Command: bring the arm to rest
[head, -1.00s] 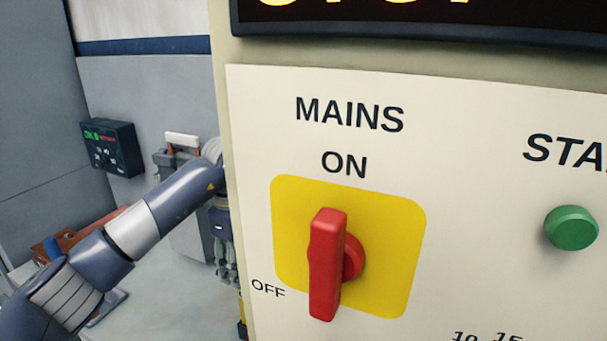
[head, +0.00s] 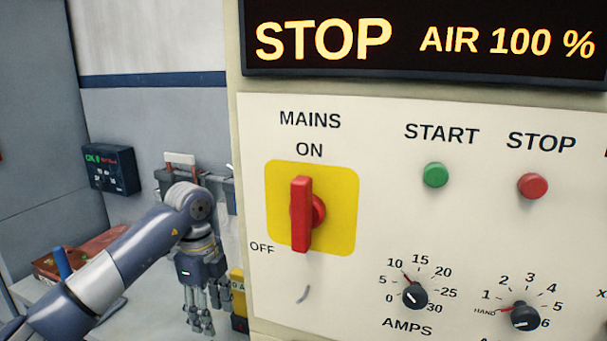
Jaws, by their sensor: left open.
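My left arm comes in from the lower left. Its gripper (head: 201,318) hangs fingers down, left of the cream control panel (head: 380,120) and apart from it. The gripper is open and I see nothing between its fingers. My right gripper is not in view. The red mains switch handle (head: 301,214) stands upright on its yellow plate (head: 342,205), pointing to ON.
A lit display (head: 420,40) reads STOP and AIR 100 %. The panel has a green START button (head: 435,175), a red STOP button (head: 532,186), and an AMPS knob (head: 414,295). A dark box (head: 112,170) is on the wall. A red-brown case (head: 85,255) lies behind my arm.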

